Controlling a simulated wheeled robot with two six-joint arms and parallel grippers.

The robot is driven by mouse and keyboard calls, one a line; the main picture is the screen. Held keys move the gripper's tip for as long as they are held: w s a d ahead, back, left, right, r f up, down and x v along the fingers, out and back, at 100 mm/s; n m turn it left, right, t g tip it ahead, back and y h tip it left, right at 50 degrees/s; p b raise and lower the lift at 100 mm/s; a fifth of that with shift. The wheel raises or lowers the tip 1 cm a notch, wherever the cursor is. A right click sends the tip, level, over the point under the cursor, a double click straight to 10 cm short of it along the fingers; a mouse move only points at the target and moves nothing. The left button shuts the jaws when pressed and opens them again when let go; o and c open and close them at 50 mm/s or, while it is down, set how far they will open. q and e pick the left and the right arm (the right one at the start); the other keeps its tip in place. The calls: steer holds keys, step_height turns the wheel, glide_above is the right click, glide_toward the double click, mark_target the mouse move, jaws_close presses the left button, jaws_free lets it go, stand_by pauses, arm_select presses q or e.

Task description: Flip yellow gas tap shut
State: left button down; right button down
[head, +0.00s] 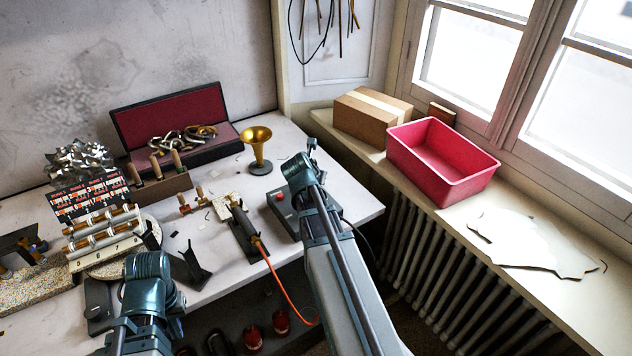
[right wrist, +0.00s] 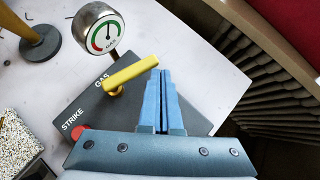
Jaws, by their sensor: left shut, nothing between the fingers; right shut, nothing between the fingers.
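The yellow gas tap (right wrist: 130,75) is a bar handle on a dark box (right wrist: 98,118) marked GAS and STRIKE. It lies slantwise, its upper right end close beside the blue fingers of my right gripper (right wrist: 160,72). These fingers are shut and empty; I cannot tell whether they touch the tap. In the head view the dark box (head: 283,212) shows beside my right arm, which hides the tap and most of that gripper. My left gripper (head: 150,262) is over the front of the bench, shut and empty, its fingertips hard to make out.
A round gauge (right wrist: 100,28) stands behind the tap, and a red button (right wrist: 78,135) sits by STRIKE. A torch (head: 243,222) with an orange hose lies left of the box. A pink bin (head: 442,163) is on the sill.

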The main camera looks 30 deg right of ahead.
steer(key=shift+w+d, duration=0.65)
steer(key=shift+w, duration=0.05)
stand_by(0.6)
